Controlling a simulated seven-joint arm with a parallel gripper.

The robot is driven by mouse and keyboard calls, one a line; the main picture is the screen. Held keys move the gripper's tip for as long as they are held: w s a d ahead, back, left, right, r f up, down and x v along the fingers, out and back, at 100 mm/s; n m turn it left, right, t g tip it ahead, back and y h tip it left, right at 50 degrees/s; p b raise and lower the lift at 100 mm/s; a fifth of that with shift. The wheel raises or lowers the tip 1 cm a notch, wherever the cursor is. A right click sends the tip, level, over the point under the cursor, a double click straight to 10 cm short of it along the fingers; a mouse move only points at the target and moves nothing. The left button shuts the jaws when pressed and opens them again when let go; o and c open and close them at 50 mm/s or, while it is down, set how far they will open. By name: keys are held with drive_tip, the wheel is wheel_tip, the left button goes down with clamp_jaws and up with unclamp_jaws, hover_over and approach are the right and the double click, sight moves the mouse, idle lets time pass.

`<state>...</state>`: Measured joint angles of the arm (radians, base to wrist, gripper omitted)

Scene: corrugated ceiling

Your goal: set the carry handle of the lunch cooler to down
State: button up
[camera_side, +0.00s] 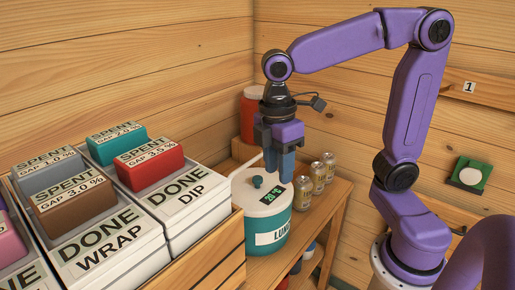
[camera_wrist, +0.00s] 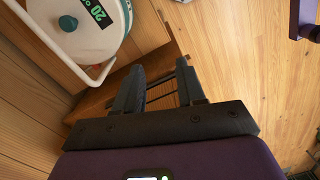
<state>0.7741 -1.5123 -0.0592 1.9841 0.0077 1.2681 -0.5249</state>
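The lunch cooler (camera_side: 265,238) is a teal drum with a white lid, a teal knob and a green "20" display. It stands on the wooden bench in the side view, and its lid (camera_wrist: 95,38) shows at the upper left of the wrist view. The white carry handle (camera_side: 246,165) slants up from the lid's left side, its far part hidden behind my gripper. In the wrist view the handle (camera_wrist: 42,40) stands out beyond the lid's edge.
A red container (camera_side: 250,118) stands behind. A wooden crate (camera_side: 225,265) with "DONE" boxes and coloured "SPENT" blocks fills the left. A green panel (camera_side: 471,174) is on the right wall.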

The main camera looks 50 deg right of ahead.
drive_tip(key=w+d+r+n+g, duration=0.1)
drive_tip(key=w+d+r, duration=0.25)
drive_tip(key=w, duration=0.25)
drive_tip(key=w+d+r+n, duration=0.1)
drive_tip(key=w+d+r, duration=0.25)
drive_tip(key=w, duration=0.25)
drive_tip(key=w+d+r+n+g, duration=0.1)
drive_tip(key=w+d+r+n, duration=0.15)
drive_tip(key=w+d, duration=0.3)
drive_tip(key=shift+m, duration=0.45)
drive_tip(key=x, duration=1.1)
drive_tip(key=a+x, duration=0.1)
drive_tip(key=x, duration=0.4)
drive_tip(key=shift+w+a+f, duration=0.1)
drive_tip(key=shift+w+f, duration=0.2)
drive_tip(key=shift+c, duration=0.3)
clamp_jaws()
